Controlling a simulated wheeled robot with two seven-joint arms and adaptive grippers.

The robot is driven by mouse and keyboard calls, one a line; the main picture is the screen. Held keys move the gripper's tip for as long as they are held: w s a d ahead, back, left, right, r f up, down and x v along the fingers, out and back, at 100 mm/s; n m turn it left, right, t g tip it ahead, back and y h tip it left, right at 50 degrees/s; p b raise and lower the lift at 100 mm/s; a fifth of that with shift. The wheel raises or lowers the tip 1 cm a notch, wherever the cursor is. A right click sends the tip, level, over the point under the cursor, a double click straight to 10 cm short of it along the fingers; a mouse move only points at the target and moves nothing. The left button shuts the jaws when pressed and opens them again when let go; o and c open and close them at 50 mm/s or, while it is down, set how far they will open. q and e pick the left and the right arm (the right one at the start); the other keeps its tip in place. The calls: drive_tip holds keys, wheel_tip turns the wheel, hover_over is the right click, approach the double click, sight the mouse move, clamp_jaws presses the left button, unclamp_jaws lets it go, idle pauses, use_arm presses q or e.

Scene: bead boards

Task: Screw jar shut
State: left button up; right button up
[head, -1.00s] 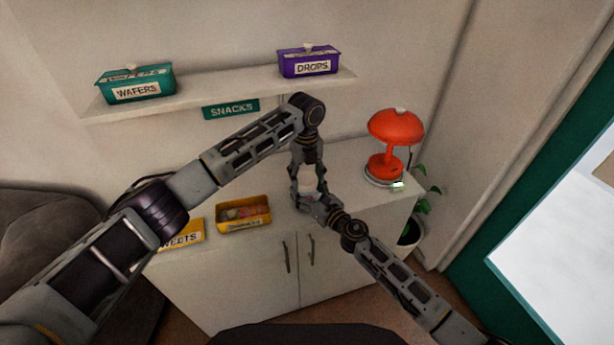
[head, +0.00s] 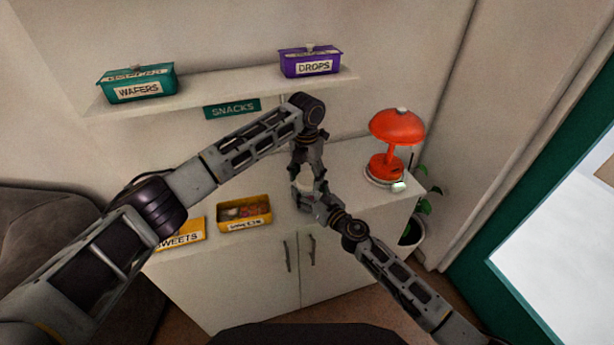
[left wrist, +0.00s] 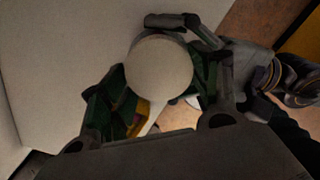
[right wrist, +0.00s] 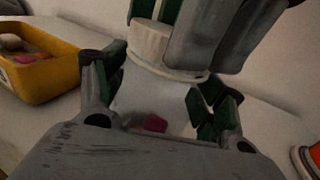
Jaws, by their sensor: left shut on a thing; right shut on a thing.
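A clear jar (right wrist: 150,98) stands between my two grippers in the right wrist view, with a pink sweet showing low inside it. A white round lid (right wrist: 152,42) sits on the jar's mouth; its top fills the middle of the left wrist view (left wrist: 159,74). My left gripper (head: 306,182) points down from above and is shut on the lid. My right gripper (head: 317,200) comes from the front right and is shut on the jar's body. The fingers hide most of the jar in the head view. I cannot tell how tightly the lid sits.
A yellow box (head: 244,224) of sweets is open on the cabinet (head: 235,270), left of the jar. A yellow lid (head: 181,236) marked SWEETS lies beside it. A red lamp (head: 396,128) stands to the right. A shelf (head: 215,92) with teal and purple boxes is above.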

use_arm(q)
drive_tip(key=shift+m, duration=1)
drive_tip(key=o, duration=0.6)
drive_tip(key=shift+o, duration=0.2)
drive_tip(key=shift+r, duration=2.25)
drive_tip(key=shift+r, duration=0.1)
drive_tip(key=shift+c, duration=0.3)
